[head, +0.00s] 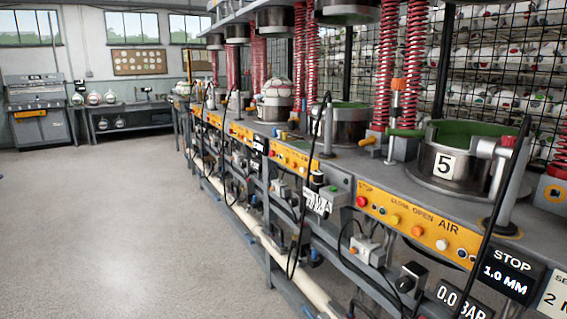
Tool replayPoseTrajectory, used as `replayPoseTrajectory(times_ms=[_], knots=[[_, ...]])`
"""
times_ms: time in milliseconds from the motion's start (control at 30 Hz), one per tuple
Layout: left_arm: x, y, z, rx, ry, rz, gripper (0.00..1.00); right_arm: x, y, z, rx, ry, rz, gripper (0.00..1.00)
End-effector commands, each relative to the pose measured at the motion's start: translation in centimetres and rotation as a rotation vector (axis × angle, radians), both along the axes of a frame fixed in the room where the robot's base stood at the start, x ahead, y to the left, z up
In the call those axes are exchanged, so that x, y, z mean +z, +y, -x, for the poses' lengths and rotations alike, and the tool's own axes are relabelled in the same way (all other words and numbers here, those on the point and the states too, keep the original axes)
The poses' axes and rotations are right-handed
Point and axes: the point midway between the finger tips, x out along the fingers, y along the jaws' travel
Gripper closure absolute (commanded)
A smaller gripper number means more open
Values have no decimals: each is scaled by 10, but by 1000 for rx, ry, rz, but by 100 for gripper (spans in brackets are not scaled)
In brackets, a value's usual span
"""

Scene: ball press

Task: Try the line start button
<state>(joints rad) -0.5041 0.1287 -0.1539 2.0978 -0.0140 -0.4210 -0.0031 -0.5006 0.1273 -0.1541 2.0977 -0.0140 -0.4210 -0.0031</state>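No button in the head view carries a label I can read as line start. The nearest orange control panel (424,227) has a red button (361,201) under the word STOP. Further right on it are yellow and orange buttons (417,231) near CLOSE and OPEN, and a white button (442,244) near AIR. Neither of my grippers shows in the head view.
A long bench of presses runs away on the right, with the press marked 5 (447,165) nearest. Black hoses hang along its front, and a pale pipe (247,226) runs low beside it. The grey floor (110,220) at left is clear.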

Motion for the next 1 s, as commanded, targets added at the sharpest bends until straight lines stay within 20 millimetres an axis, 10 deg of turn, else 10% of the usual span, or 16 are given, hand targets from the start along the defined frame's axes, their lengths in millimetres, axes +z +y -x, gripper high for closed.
replayPoseTrajectory(times_ms=[1000], knots=[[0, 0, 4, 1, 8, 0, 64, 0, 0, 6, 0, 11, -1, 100]])
